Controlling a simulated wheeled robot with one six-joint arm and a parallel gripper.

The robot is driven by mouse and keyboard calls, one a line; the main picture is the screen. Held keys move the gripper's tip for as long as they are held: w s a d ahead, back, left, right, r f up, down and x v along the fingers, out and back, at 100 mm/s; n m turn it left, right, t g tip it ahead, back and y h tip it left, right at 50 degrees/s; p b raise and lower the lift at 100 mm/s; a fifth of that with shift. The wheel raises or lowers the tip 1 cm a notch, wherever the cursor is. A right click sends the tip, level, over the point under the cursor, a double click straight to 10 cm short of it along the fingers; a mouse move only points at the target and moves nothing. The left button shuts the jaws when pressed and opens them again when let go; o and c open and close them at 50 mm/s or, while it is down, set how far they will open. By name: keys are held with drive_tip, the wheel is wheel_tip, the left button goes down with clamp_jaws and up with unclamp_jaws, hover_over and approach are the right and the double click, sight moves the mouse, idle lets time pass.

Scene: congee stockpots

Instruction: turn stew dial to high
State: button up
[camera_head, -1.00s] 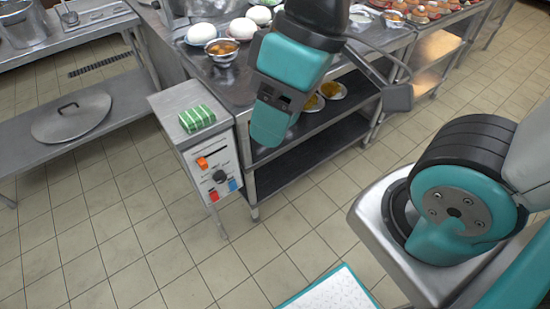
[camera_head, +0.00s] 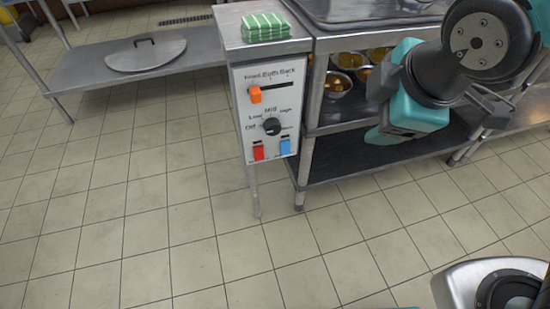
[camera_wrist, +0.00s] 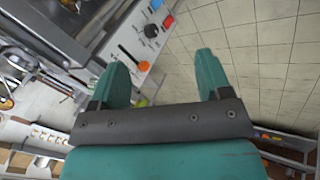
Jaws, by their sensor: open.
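The black round dial (camera_head: 271,126) sits on the white front panel (camera_head: 241,91) of a grey control box. Labels around it read Off, Low, Mid and High. Its pointer is too small to read surely. The dial also shows in the wrist view (camera_wrist: 151,31), beyond and between my fingers near the top. My gripper (camera_wrist: 162,64) is open and empty, its two teal fingers apart from the panel. In the head view it is to the right of the box, in front of the steel table, with its fingertips partly hidden.
An orange slider (camera_head: 255,94) is above the dial; red (camera_head: 258,152) and blue (camera_head: 285,147) switches are below. A green striped cloth (camera_head: 264,27) lies on the box. Bowls (camera_head: 338,84) stand on the table's shelf. A pot lid (camera_head: 146,53) lies at left. Floor in front is clear.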

drive_tip(key=w+a+f+n+t+b, duration=0.1)
drive_tip(key=w+f+n+t+b, duration=0.3)
drive_tip(key=f+b, duration=0.65)
drive_tip(key=n+t+y+b, duration=0.4)
drive_tip(key=n+t+b, duration=0.4)
drive_tip(key=n+b, duration=1.05)
approach(274, 130)
drive_tip(key=p+x, duration=0.5)
drive_tip(key=x, duration=0.3)
drive_tip(key=shift+r+p, duration=0.1)
drive_tip(key=shift+p, duration=0.3)
drive_tip(key=shift+w+a, duration=0.2)
drive_tip(key=shift+w, duration=0.45)
drive_tip(key=c, duration=0.9)
